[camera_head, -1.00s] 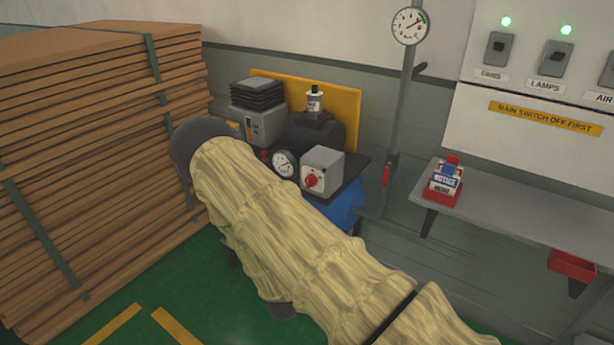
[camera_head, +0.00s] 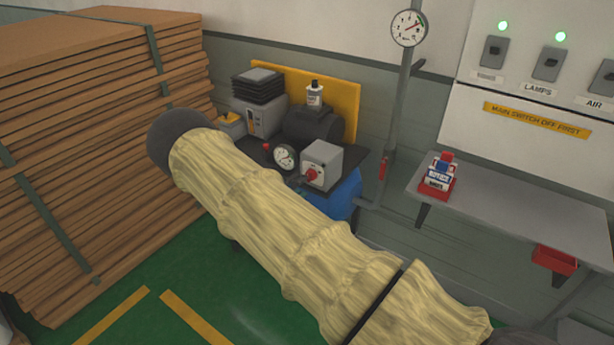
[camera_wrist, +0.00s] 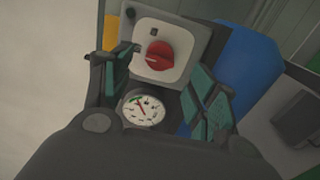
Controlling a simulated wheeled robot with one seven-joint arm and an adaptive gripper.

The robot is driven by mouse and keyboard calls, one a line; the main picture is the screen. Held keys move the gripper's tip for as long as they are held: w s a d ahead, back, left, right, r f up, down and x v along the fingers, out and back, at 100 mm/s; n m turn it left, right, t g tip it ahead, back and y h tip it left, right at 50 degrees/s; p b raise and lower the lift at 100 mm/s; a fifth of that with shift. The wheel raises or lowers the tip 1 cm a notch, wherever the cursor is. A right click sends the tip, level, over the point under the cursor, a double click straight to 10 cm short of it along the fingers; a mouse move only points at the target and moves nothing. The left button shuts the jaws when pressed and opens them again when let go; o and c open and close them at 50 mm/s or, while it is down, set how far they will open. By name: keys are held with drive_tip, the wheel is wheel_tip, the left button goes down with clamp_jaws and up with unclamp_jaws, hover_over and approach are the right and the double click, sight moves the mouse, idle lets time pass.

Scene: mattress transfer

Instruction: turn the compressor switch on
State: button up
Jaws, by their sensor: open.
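The compressor switch is a red rotary knob (camera_wrist: 158,56) on the pale front plate of a grey box (camera_head: 323,158). The knob also shows in the head view (camera_head: 312,175). In the wrist view my gripper (camera_wrist: 163,68) is open, with one finger left of the knob and the other to its right and lower. Nothing is between the fingers' pads, and I see no contact with the knob. In the head view my sleeved arm hides most of the gripper. I cannot tell from the knob's angle whether it is on or off.
A round gauge (camera_wrist: 143,109) sits just below the switch box, close to the fingers. The blue tank (camera_head: 345,195) is under it. Stacked boards (camera_head: 90,160) stand left.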

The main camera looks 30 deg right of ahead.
sight(310, 176)
drive_tip(key=shift+p+x, duration=1)
drive_tip(key=shift+x, duration=1.9)
drive_tip(key=shift+c, duration=0.4)
